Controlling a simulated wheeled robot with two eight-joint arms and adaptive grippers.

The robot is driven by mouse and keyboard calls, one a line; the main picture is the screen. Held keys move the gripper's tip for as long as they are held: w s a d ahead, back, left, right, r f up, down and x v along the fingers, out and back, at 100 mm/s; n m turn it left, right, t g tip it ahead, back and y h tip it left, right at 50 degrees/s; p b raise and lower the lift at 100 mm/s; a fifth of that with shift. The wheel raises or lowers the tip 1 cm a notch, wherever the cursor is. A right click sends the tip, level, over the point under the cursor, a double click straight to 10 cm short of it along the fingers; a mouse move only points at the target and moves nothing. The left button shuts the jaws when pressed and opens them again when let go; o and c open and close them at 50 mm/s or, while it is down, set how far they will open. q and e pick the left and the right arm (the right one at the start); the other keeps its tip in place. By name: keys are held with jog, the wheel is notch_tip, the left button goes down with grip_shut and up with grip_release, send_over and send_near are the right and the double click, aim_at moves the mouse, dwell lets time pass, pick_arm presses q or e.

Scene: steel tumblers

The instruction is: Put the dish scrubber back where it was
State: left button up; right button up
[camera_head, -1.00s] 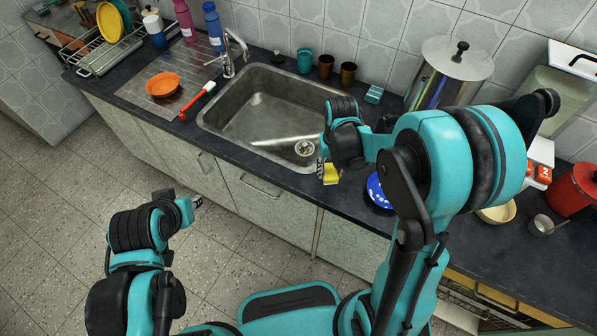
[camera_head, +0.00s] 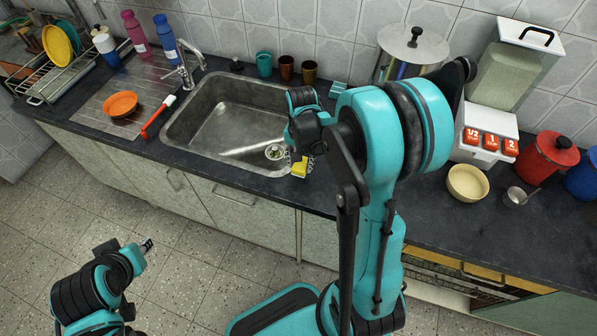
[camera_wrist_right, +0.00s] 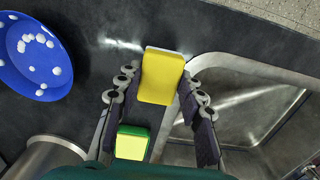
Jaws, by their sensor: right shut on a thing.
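A yellow block with a pale underside, which looks like the dish scrubber (camera_wrist_right: 163,76), is between the fingers of my right gripper (camera_wrist_right: 158,88). The fingers are shut on it from both sides. In the head view the scrubber (camera_head: 299,170) shows just below my right gripper, over the counter by the sink's front right corner. Whether it touches the counter is unclear. A second, yellow-and-green sponge (camera_wrist_right: 132,143) lies nearer the wall in the wrist view. My left gripper (camera_head: 147,246) hangs over the floor, away from the counter; its fingers are too small to judge.
The sink (camera_head: 225,128) lies left of my right gripper. A blue plate with white foam spots (camera_wrist_right: 35,52) is on the other side. A red-handled brush (camera_head: 158,118) lies left of the sink.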

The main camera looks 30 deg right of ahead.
aim_at(299, 169)
jog(key=shift+w+a+f, duration=0.1)
jog(key=shift+w+f, duration=0.35)
jog(key=shift+w, duration=0.05)
notch_tip(299, 169, down, 4)
jog(key=shift+r+b, duration=0.1)
jog(key=shift+b, duration=0.95)
jog(key=shift+s+r, duration=0.1)
jog(key=shift+f, duration=0.25)
jog(key=o, duration=1.1)
jog(key=shift+r, duration=0.1)
